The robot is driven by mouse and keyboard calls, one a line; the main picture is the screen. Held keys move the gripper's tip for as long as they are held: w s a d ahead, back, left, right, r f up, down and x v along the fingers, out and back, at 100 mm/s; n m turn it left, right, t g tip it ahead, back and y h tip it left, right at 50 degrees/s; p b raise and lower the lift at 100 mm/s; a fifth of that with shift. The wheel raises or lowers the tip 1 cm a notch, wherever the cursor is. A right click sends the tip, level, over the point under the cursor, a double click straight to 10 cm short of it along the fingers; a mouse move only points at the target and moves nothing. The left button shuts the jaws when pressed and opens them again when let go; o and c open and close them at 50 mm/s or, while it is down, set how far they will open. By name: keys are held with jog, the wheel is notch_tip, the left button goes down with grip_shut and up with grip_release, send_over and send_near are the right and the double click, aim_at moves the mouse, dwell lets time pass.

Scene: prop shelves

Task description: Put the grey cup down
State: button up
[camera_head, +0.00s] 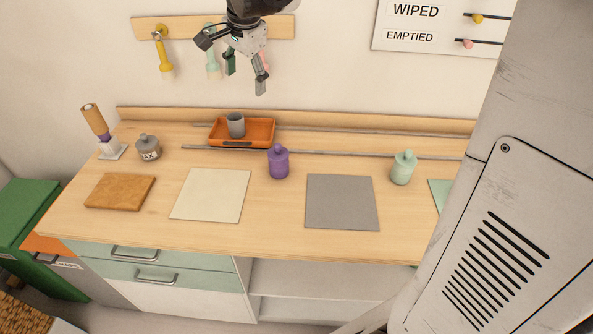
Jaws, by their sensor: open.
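The grey cup (236,125) stands upright in the orange tray (262,139), left of its middle, at the back of the wooden worktop.
A grey jar (148,148) is left. A brown board (120,191), cream mat (210,195) and grey mat (342,202) lie bare in front. Brushes hang behind my gripper.

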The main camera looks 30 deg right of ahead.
jog(key=s+f+n+t, duration=0.2)
jog(key=s+n, duration=0.4)
jog(key=s, duration=0.7)
jog(key=s+f+n+t, duration=0.1)
jog(key=s+f+n, duration=0.4)
jog(key=s, duration=0.9)
jog(key=shift+s+a+n+t, duration=0.2)
jog(key=shift+s+n+t, duration=0.15)
jog(key=shift+n, duration=0.55)
jog(key=shift+f+b, duration=0.95)
jog(key=shift+b, duration=0.05)
